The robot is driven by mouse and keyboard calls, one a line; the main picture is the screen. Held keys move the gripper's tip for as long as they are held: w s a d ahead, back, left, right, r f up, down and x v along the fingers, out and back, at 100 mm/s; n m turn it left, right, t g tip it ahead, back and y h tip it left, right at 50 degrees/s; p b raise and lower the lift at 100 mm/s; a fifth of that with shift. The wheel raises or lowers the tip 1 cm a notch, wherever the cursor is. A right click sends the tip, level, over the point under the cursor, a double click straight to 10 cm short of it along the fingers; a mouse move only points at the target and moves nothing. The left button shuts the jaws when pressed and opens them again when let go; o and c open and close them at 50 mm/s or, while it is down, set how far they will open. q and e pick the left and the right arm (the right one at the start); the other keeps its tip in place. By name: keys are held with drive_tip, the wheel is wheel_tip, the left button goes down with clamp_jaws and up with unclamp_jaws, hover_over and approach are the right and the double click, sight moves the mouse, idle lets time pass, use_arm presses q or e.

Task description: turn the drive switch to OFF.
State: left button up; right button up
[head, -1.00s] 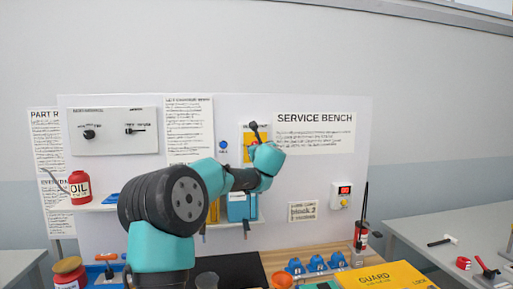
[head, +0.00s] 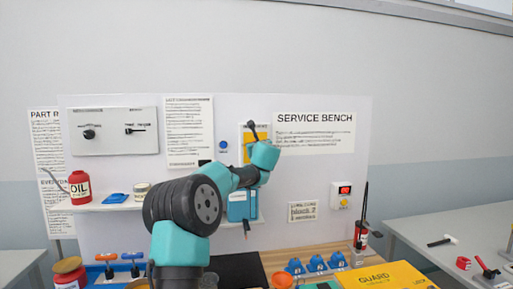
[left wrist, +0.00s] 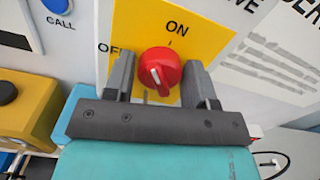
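The drive switch is a red round knob (left wrist: 160,70) with a white pointer line, on a yellow plate (left wrist: 205,28) marked ON above and OFF at the left. The pointer line runs roughly upright, leaning slightly left at its top. My left gripper (left wrist: 159,62) is open, with one finger on each side of the knob. The fingers look very near it; I cannot tell whether they touch. In the head view the yellow plate (head: 246,150) is partly hidden by my left wrist, and the knob and fingers are not clear. My right gripper is not in view.
A blue CALL button (left wrist: 57,6) sits left of the plate. A shelf (head: 108,206) holds a red oil can (head: 80,187). A yellow guard box (head: 380,276) and blue parts (head: 316,264) lie on the bench.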

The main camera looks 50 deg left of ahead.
use_arm(q)
drive_tip(key=c, duration=0.5)
drive_tip(key=shift+c, duration=0.2)
drive_tip(key=shift+n, duration=3.5)
drive_tip(key=o, duration=0.9)
drive_tip(key=v, duration=1.7)
drive_tip(key=shift+d, duration=0.2)
